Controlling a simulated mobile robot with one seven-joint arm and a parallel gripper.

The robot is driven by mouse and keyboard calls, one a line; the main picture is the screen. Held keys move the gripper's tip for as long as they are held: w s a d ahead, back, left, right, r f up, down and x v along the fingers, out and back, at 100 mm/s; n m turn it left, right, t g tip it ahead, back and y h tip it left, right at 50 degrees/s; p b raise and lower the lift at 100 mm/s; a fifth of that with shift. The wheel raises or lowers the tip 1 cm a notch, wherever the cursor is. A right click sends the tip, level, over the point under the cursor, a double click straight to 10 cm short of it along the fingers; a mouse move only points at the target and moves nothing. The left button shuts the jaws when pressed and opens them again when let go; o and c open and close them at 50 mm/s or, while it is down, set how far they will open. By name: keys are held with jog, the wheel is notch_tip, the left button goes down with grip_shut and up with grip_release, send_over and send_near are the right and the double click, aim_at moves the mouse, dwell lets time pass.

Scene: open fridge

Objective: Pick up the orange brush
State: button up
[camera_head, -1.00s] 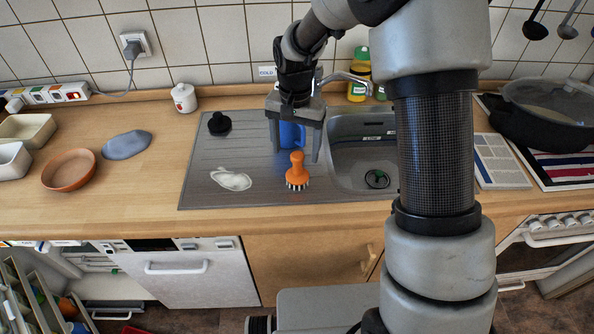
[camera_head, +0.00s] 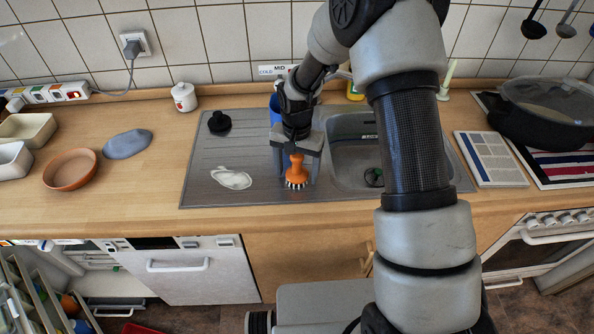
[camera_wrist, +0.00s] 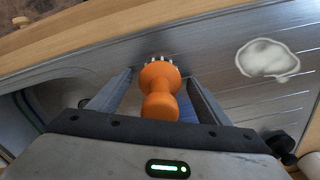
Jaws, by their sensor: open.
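The orange brush (camera_head: 297,172) stands upright on the metal drainboard, bristles down, left of the sink basin. My gripper (camera_head: 297,170) is open around it, with one finger on each side. In the wrist view the brush (camera_wrist: 160,88) sits between the two open fingers of my gripper (camera_wrist: 158,85), with a gap visible on both sides. The top of its handle is close to the gripper body; I cannot tell whether they touch.
A white cloth-like item (camera_head: 232,179) lies on the drainboard (camera_head: 205,160) to the left. A black stopper (camera_head: 219,122) is behind it. A blue object (camera_head: 275,108) stands partly hidden behind my gripper. The sink basin (camera_head: 350,150) is to the right.

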jog(key=c, duration=1.1)
